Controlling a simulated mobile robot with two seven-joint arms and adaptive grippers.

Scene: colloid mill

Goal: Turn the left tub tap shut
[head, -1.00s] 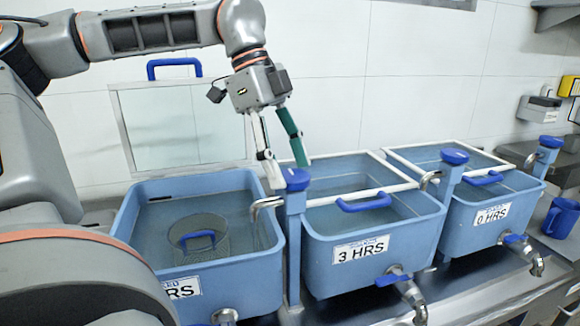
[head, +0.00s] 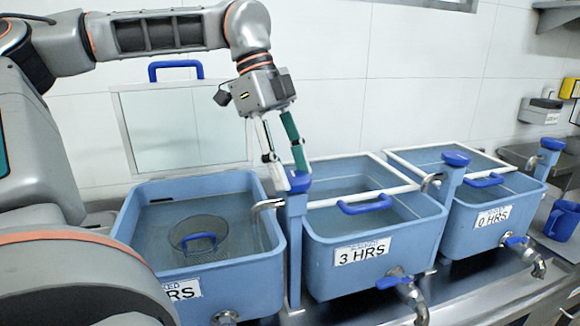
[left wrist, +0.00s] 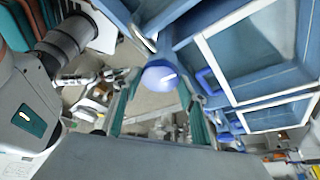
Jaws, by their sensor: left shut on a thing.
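The left tub tap has a blue knob (head: 299,183) on top of a blue post (head: 296,240), between the left tub (head: 140,230) and the middle tub. Its steel spout (head: 268,204) bends over the left tub's rim. My left gripper (head: 291,177) reaches down from above and is shut on the knob, its fingers on either side. The fingers hide part of the knob in the head view. In the left wrist view the knob (left wrist: 160,77) shows between the fingers. My right gripper is not in view.
The middle tub (head: 375,262), marked 3 HRS, and the right tub (head: 495,233), marked 0 HRS, stand close by with their own taps. A mesh basket (head: 200,238) sits in the left tub. A framed clear lid (head: 180,128) stands behind it. A blue mug (head: 562,220) is far right.

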